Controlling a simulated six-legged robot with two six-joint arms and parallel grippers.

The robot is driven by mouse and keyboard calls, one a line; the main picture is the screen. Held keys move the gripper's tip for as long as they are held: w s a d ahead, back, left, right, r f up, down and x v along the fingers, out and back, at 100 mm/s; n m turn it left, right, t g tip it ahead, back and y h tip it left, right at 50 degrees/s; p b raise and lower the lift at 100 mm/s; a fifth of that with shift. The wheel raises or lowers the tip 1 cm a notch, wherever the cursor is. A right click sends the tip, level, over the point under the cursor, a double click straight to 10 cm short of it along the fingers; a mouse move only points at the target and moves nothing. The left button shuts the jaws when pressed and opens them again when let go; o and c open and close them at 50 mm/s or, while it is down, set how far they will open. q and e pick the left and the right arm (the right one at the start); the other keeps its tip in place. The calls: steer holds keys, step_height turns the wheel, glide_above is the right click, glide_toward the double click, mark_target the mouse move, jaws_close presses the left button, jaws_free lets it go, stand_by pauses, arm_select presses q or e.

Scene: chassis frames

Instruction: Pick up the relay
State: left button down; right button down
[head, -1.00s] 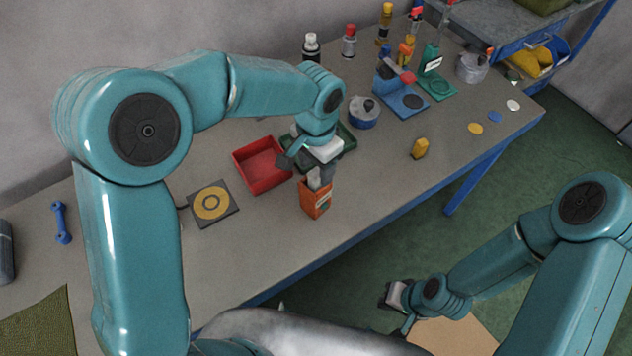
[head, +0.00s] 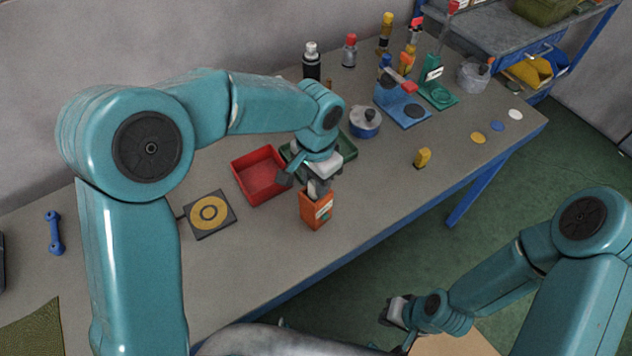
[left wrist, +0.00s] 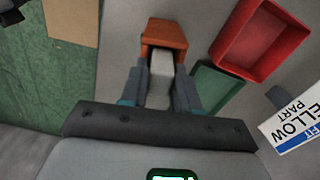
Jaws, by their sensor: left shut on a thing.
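An orange box (head: 317,209) with a pale label stands on the bench near its front edge. A light grey block (left wrist: 161,72) sticks up from its open top. I cannot tell whether the relay is this block or block and box together. My left gripper (head: 319,183) is right above the box, pointing down. In the left wrist view its two fingers (left wrist: 160,92) are closed on either side of the grey block, with the orange box (left wrist: 164,36) just beyond. My right gripper (head: 396,310) hangs low at the right, off the bench; its jaws are too small to judge.
A red tray (head: 240,184) and a green tray (head: 349,150) lie close behind the left gripper. A disc plate (head: 192,229) lies left. The bench front is mostly clear.

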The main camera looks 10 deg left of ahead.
arm_select(q)
step_height(320, 180, up, 20)
steer(key=shift+f, duration=0.25)
steer(key=shift+w+n, duration=0.15)
steer(key=shift+n, duration=0.15)
